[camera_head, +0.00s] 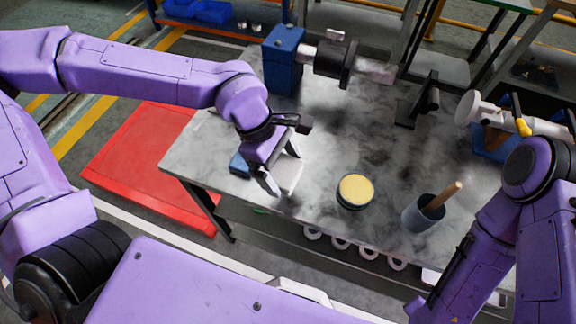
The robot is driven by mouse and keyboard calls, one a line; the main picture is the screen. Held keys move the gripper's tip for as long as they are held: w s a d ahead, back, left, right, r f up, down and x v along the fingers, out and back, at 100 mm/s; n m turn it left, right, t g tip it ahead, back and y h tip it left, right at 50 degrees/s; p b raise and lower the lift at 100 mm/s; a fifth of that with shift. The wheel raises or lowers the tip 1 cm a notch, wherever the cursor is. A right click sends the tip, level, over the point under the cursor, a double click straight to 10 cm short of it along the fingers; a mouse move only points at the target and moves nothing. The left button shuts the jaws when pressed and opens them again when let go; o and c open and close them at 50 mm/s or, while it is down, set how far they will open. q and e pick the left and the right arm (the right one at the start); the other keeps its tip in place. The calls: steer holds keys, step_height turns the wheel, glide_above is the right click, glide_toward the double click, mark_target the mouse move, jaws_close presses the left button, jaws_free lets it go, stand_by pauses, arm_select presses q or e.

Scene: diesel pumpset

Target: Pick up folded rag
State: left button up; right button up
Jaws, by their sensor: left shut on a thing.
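The folded rag (289,176) is a flat, pale, whitish piece at the near left part of the grey marbled table (318,201). My left gripper (281,168) points down over it, with its fingers on the rag, and is shut on it. The gripper and wrist hide part of the rag. I cannot tell whether the rag is clear of the tabletop. My right arm comes down at the right edge of the view, and its gripper does not show.
A blue piece (239,164) lies just left of the rag. A round tin with yellow content (356,190) and a grey cup with a wooden handle (423,213) stand to the right. A blue block with a shaft (283,62) stands behind. A red mat (135,152) lies on the floor.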

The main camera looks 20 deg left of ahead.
arm_select(q)
steer(key=s+r+b, duration=0.5)
steer(key=s+b, duration=0.4)
steer(key=s, duration=0.1)
steer(key=shift+r, duration=0.15)
steer(key=shift+a, duration=0.1)
steer(key=shift+o, duration=0.5)
